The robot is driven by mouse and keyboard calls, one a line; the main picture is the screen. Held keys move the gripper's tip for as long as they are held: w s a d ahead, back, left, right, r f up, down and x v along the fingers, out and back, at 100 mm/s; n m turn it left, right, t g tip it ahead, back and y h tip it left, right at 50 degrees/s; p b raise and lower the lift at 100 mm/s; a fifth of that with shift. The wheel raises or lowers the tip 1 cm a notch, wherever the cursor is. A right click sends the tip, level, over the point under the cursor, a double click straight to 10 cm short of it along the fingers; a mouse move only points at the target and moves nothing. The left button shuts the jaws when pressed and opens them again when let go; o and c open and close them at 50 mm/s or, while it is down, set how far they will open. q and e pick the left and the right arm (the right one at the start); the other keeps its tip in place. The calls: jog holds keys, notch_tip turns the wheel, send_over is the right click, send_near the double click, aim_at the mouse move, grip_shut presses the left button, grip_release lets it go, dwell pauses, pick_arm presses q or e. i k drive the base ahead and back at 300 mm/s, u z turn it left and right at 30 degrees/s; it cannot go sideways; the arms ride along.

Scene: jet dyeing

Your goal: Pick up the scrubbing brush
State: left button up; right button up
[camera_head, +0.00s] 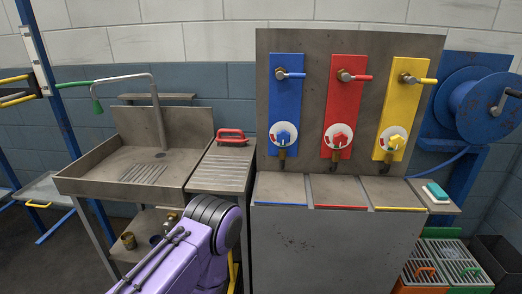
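A red item with a raised loop handle (231,136), which looks like the scrubbing brush, lies at the back of the ribbed metal drainboard (219,169), right of the sink. Its underside is too small to make out. Neither of my grippers shows in this view. A purple arm link with black rings, mine, rises from the bottom edge in front of the drainboard and is well short of the brush.
A metal sink (110,176) with a tall tap (157,112) stands left of the drainboard. To the right is a metal cabinet (330,245) with blue, red and yellow valve panels. A teal and white block (437,191) lies on a small side shelf. A blue hose reel (485,103) hangs at right.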

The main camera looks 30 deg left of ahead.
aim_at(241, 139)
jog(key=z, duration=2.6)
jog(key=k, duration=1.4)
jog(key=u, duration=2.4)
